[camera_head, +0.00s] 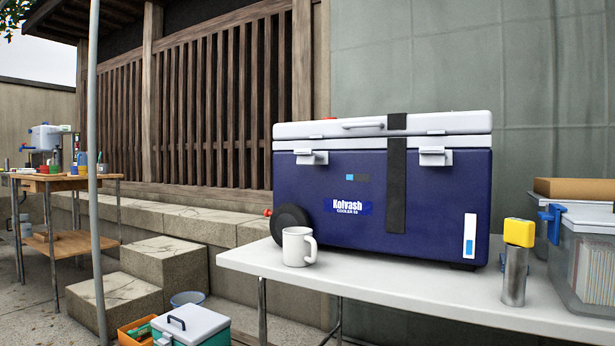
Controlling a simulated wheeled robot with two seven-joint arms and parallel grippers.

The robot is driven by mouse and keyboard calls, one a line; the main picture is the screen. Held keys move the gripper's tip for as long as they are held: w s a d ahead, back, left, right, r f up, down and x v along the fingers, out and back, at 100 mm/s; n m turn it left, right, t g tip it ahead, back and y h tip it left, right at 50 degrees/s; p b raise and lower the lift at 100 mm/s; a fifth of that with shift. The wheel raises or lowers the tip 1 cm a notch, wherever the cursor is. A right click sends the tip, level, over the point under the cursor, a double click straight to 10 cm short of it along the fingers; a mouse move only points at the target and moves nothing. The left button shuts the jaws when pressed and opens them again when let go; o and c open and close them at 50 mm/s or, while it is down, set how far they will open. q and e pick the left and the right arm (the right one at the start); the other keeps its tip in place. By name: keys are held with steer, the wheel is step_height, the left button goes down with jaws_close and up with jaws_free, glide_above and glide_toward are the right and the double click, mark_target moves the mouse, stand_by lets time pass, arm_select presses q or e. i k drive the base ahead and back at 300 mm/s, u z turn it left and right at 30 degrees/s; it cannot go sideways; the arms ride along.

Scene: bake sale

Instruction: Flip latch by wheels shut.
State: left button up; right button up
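A dark blue cooler (340,184) with a white lid (465,122) stands on a white table. Its black wheel (290,222) is at its lower left end. The latch by the wheels (311,157) is a white piece on the front, just under the white rim at the left. A second white latch (435,157) sits at the right of the front. Both look as if they stick out from the front face; I cannot tell for sure how far. The lid looks down on the body. Neither of my grippers is in view.
A white mug (298,246) stands in front of the wheel, below the left latch. A black strap (396,185) runs down the cooler's front between the latches. A metal cylinder with a yellow top (519,233) and a clear bin (586,262) stand at the right.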

mark_target(305, 156)
steer(key=z, duration=0.4)
steer(key=i, duration=1.1)
steer(key=u, duration=0.6)
